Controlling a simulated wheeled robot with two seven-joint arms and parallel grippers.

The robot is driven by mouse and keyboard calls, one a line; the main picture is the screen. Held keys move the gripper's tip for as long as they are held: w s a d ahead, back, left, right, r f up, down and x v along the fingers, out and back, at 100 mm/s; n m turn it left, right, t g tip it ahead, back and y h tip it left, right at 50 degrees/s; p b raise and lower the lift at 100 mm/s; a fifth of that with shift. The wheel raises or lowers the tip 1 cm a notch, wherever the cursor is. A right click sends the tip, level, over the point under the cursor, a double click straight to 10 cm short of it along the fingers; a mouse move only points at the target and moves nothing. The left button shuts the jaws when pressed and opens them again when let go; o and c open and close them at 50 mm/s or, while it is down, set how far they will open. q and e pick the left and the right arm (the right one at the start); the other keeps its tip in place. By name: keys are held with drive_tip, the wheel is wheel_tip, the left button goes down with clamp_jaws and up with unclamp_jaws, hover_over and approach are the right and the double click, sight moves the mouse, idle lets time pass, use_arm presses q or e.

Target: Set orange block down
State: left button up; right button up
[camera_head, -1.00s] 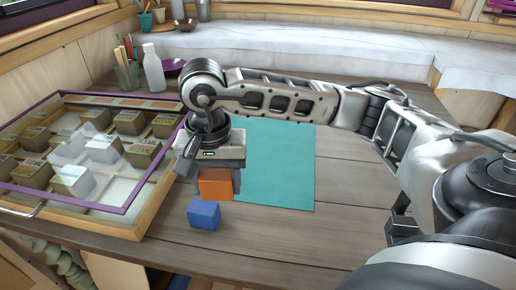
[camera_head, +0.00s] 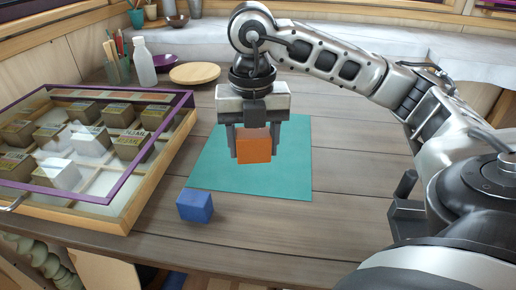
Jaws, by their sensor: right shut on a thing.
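The orange block (camera_head: 255,150) is between the two fingers of my right gripper (camera_head: 254,148), which is shut on it. Block and gripper show in front of the teal mat (camera_head: 285,182); the block looks held above the mat, and its exact height is hard to tell. A blue block (camera_head: 195,206) sits on the wooden table just off the mat's near left corner. My left gripper is not in the picture.
A purple-framed display case (camera_head: 125,208) with several small boxes fills the table's left side. A white bottle (camera_head: 144,62), a cup of pencils (camera_head: 118,68), a purple bowl (camera_head: 165,62) and a round wooden board (camera_head: 195,73) stand behind. Bare table (camera_head: 345,195) lies right of the mat.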

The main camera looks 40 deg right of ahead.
drive_tip(key=shift+s+d+m, duration=0.1)
drive_tip(key=shift+d+m, duration=0.2)
drive_tip(key=shift+m, duration=0.9)
drive_tip(key=shift+w+d, duration=0.25)
drive_tip(key=w+d+f, duration=0.2)
drive_tip(key=w+f, duration=0.1)
drive_tip(key=w+d+f, duration=0.2)
drive_tip(key=w+d, duration=0.1)
drive_tip(key=w+d+f, duration=0.3)
drive_tip(key=shift+w+f, duration=0.2)
drive_tip(key=shift+f, duration=0.1)
drive_tip(key=shift+w+d+f, duration=0.3)
drive_tip(key=shift+w+f, duration=0.1)
drive_tip(key=shift+f, duration=1.7)
drive_tip(key=shift+f, duration=0.1)
drive_tip(key=o, duration=1)
